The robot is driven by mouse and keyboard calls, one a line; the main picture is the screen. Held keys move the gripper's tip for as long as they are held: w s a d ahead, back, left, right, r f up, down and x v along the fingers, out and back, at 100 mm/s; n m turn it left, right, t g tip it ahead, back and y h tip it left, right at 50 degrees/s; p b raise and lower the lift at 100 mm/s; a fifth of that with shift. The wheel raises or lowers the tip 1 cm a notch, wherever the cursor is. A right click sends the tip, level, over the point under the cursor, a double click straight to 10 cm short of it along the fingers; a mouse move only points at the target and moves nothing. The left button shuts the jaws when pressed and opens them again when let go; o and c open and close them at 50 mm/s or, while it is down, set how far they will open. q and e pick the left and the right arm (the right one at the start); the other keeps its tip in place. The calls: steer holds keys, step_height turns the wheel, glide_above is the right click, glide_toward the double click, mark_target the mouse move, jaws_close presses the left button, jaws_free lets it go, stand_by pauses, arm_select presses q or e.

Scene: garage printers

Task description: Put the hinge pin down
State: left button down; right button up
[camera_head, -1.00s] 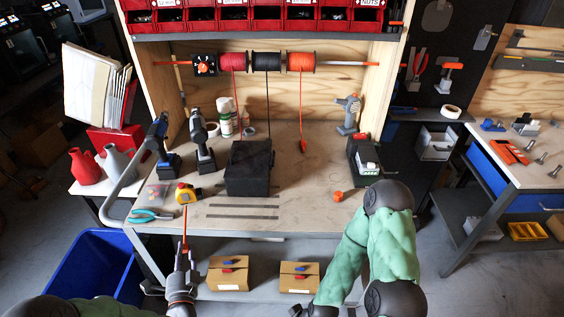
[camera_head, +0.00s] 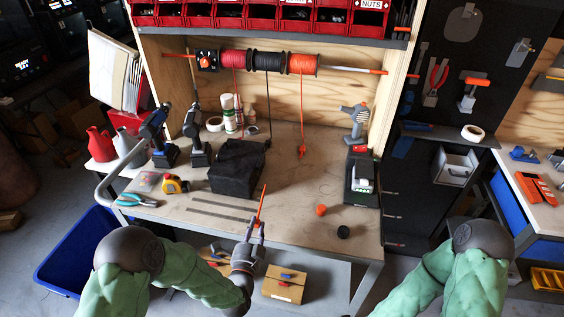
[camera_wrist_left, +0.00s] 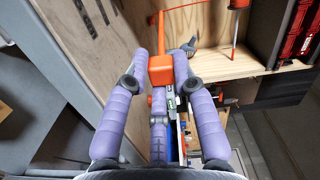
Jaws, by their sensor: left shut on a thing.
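The hinge pin (camera_head: 261,204) is a thin orange rod, standing nearly upright and leaning slightly right. My left gripper (camera_head: 256,230) is shut on it at the front edge of the workbench (camera_head: 300,232). I cannot tell whether the pin touches the bench. My right arm shows at the lower right, but its gripper is out of view.
An orange cap (camera_head: 320,210) and a black cap (camera_head: 343,231) lie right of the pin. A black box (camera_head: 237,168) stands behind it, left. A tape measure (camera_head: 175,184) and pliers (camera_head: 135,200) lie farther left. The bench middle is largely clear.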

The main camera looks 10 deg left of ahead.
arm_select(q)
steer(key=shift+w+d+r+y, duration=0.15)
steer(key=shift+w+d+r, duration=0.15)
steer(key=shift+r, duration=0.1)
steer(key=shift+w+d+r+y, duration=0.15)
steer(key=shift+d+r, duration=0.15)
steer(key=shift+r, duration=0.1)
steer(key=s+r+n+g+y+p, duration=0.2)
steer(key=s+r+n+y, duration=0.25)
steer(key=r, duration=0.35)
steer(key=s+r+n+g+y+p, duration=0.2)
steer(key=s+r+n+y, duration=0.2)
steer(key=r+y, duration=0.3)
arm_select(e)
step_height(320, 180, up, 4)
arm_select(q)
steer(key=b, duration=0.7)
glide_above(261, 204)
steer(key=w+d+v, duration=0.1)
steer(key=v, duration=0.5)
step_height(261, 204, down, 8)
steer(key=f+b, duration=0.2)
steer(key=f, duration=0.1)
steer(key=shift+a+f+g+h+b, duration=0.1)
steer(key=shift+a+g+h+b, duration=0.1)
steer(key=shift+g+h+b, duration=0.15)
arm_select(e)
step_height(261, 204, down, 9)
steer(key=shift+d+f, duration=0.2)
steer(key=shift+d, duration=0.1)
